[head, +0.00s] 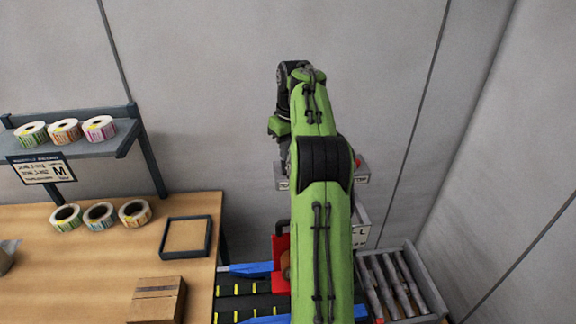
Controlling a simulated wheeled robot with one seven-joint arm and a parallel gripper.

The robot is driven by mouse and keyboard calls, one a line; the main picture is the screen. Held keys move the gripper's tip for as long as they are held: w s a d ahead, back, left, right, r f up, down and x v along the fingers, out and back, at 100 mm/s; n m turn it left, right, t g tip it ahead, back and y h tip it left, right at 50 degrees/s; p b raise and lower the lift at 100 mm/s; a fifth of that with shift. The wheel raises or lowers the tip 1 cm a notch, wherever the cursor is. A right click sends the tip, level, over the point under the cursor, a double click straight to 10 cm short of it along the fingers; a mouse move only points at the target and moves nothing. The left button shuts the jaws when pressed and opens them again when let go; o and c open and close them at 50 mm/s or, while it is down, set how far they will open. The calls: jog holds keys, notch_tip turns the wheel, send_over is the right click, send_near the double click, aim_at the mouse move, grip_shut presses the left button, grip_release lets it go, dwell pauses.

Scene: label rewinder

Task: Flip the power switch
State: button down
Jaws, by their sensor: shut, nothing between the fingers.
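My green arm rises through the middle of the view and bends over at a dark wrist; the fingers are hidden behind it. A grey box (352,182) on the wall is mostly covered by my arm, and a small red part (358,162) shows at its top right. I cannot tell whether this is the power switch; no switch lever can be made out. The red machine part (281,262) of the rewinder stands below, left of my arm and partly hidden by it.
A wooden table (60,250) at the left holds label rolls (99,215), a dark-framed tray (185,258) and a cardboard box (157,298). A shelf (90,148) with more rolls stands above. A grey crate (433,318) of rods is at the lower right. The upper wall is clear.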

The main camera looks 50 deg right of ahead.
jog(key=shift+f+b, duration=0.35)
jog(key=shift+f, duration=0.25)
notch_tip(320, 180, up, 3)
jog(key=p, duration=0.3)
jog(key=shift+r, duration=2.1)
